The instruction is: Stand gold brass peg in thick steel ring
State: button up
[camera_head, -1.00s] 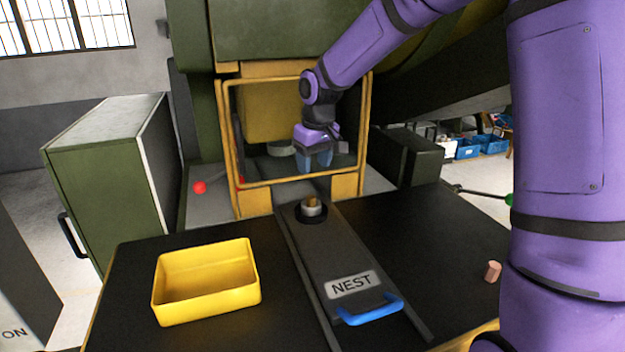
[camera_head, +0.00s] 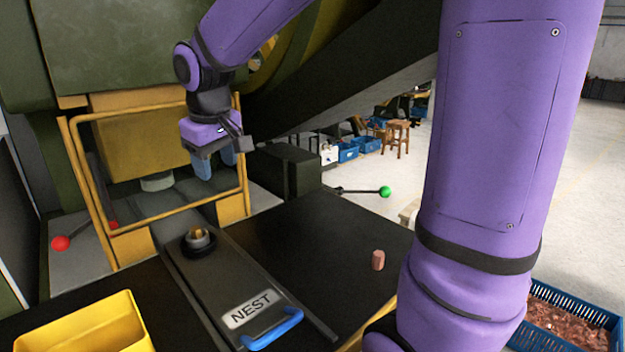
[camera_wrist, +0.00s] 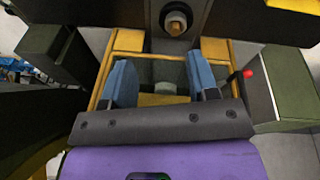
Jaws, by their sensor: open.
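The thick steel ring (camera_head: 209,240) sits in a round black seat on the dark slide marked NEST. The gold brass peg (camera_head: 198,232) shows inside the ring's opening and looks upright, its lower part hidden by the ring. In the wrist view, the ring and peg (camera_wrist: 176,22) appear at the top centre, beyond the fingertips. My gripper (camera_head: 215,166) is above and behind the ring, near the yellow frame, apart from both. Its two blue fingers are spread, with nothing between them in the wrist view (camera_wrist: 161,82).
A yellow frame (camera_head: 246,190) stands behind the slide. A yellow bin (camera_head: 85,325) is at lower left. A copper-coloured cylinder (camera_head: 378,260) stands on the right of the dark table. The slide has a blue handle (camera_head: 272,329). A green-knobbed lever (camera_head: 385,192) sticks out behind.

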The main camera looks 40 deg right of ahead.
jog(key=s+d+r+m+t, duration=0.1)
jog(key=s+d, duration=0.1)
jog(key=s, duration=0.9)
jog(key=s+d+r+m+t, duration=0.1)
jog(key=s+d, duration=0.1)
jog(key=s, duration=0.9)
jog(key=shift+s+d+r+m+t+y, duration=0.15)
jog(key=shift+s+m+t+y, duration=0.15)
jog(key=shift+t+y, duration=0.1)
jog(key=shift+w, duration=0.1)
